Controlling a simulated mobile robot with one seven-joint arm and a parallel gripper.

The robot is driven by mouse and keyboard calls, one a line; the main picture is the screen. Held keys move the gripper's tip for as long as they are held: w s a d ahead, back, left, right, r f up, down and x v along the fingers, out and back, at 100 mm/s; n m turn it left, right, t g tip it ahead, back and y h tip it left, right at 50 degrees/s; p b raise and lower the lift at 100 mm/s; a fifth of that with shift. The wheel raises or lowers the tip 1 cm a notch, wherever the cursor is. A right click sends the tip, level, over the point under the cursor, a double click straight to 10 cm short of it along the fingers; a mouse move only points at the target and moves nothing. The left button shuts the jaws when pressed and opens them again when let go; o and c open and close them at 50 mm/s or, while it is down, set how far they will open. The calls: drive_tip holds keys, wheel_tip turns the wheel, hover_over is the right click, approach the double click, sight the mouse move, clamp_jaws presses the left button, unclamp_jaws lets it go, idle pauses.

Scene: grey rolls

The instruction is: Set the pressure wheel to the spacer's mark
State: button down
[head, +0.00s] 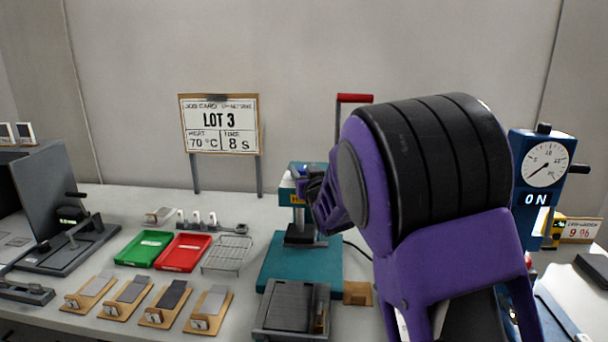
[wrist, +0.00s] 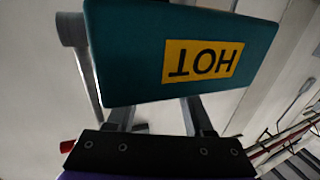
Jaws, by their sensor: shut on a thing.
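A teal press (head: 301,262) stands mid-bench with a yellow label on its head. In the wrist view the teal press head (wrist: 210,20) with its upside-down HOT label fills the upper middle. My gripper (head: 316,200) is at the right side of that head, and its fingers (wrist: 160,112) run up behind the block. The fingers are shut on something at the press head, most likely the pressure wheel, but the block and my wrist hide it. No spacer mark is readable. A small tan block (head: 357,293) lies right of the press base; I cannot tell if it is the spacer.
A job card (head: 220,124) reads LOT 3, 70 °C, 8 s. Green (head: 130,258) and red (head: 170,262) trays, a wire rack (head: 228,254) and several tagged wooden boards (head: 207,312) lie to the left. A blue gauge unit (head: 541,163) reading ON stands right. My arm covers the middle right.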

drive_tip(key=n+y, duration=0.1)
drive_tip(key=n+g+y+p, duration=0.1)
drive_tip(key=n+g+y, duration=0.1)
drive_tip(key=y, duration=0.1)
drive_tip(key=shift+w+d+r+p, duration=0.1)
drive_tip(key=shift+d+r+p, duration=0.05)
drive_tip(key=shift+d+p, duration=0.15)
drive_tip(key=n+g+y+p, duration=0.2)
drive_tip(key=y+p, duration=0.1)
drive_tip(key=shift+a+r+g, duration=0.1)
drive_tip(key=shift+r+g, duration=0.05)
drive_tip(key=shift+g, duration=0.15)
drive_tip(key=n+g+y+p, duration=0.3)
drive_tip(key=n+g+p, duration=0.1)
drive_tip(key=shift+a, duration=0.1)
drive_tip(key=shift+a+f+n+g+y+p, duration=0.1)
drive_tip(key=shift+n+g+y+p, duration=0.55)
drive_tip(key=shift+g, duration=0.55)
drive_tip(key=shift+f+n+g+y+p, duration=0.1)
drive_tip(key=shift+n+g+y+p, duration=0.3)
drive_tip(key=shift+n+g, duration=0.65)
drive_tip(key=shift+g, duration=0.45)
drive_tip(key=shift+c, duration=1.4)
unclamp_jaws()
drive_tip(key=shift+f+m+t, duration=0.15)
drive_tip(key=shift+m+t, duration=0.15)
drive_tip(key=shift+t, duration=0.1)
